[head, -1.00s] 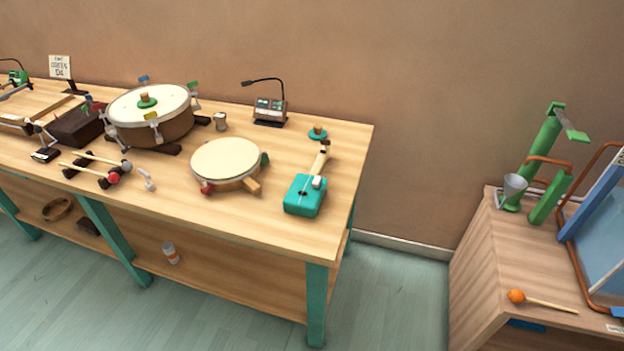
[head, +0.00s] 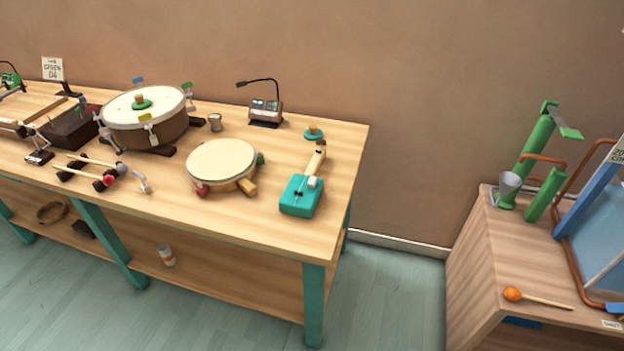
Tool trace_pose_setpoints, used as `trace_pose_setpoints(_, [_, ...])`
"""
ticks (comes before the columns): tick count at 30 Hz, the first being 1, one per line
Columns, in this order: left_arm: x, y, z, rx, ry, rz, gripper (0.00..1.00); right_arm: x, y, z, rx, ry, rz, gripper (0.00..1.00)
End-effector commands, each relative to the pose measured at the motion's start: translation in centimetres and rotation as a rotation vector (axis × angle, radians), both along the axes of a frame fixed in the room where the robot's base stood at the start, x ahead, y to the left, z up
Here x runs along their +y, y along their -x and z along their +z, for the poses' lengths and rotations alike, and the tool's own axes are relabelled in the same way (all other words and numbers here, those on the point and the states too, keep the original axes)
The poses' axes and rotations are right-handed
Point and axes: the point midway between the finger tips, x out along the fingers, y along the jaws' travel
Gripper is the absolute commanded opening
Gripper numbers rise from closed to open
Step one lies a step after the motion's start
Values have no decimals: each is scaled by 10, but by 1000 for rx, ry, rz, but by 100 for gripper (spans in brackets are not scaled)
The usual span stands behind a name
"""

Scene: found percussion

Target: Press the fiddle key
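A teal box-bodied instrument (head: 301,196) with a pale wooden neck (head: 317,158) and a small white part on its top edge lies near the right end of the wooden bench; it looks like the fiddle. Its key is too small to tell for certain. Neither of my grippers shows in the head view.
The workbench (head: 260,228) also holds a flat drum (head: 222,161), a larger drum (head: 142,118), a small device with a lamp (head: 265,110), a green knob (head: 313,133) and mallets. Floor lies open between it and a wooden cabinet (head: 480,270) with an orange mallet (head: 513,294).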

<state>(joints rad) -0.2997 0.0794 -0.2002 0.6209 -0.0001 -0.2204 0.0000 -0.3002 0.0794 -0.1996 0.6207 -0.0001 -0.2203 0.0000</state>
Motion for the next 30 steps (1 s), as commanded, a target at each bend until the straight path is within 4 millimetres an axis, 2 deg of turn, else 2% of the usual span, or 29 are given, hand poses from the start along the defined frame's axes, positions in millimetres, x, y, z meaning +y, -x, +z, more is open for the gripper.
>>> trace_pose_setpoints(1, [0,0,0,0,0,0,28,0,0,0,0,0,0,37])
trace_pose_setpoints(9, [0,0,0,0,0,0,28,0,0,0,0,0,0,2])
trace_pose_setpoints(10, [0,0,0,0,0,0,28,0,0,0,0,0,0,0])
trace_pose_setpoints(30, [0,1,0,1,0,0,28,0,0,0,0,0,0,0])
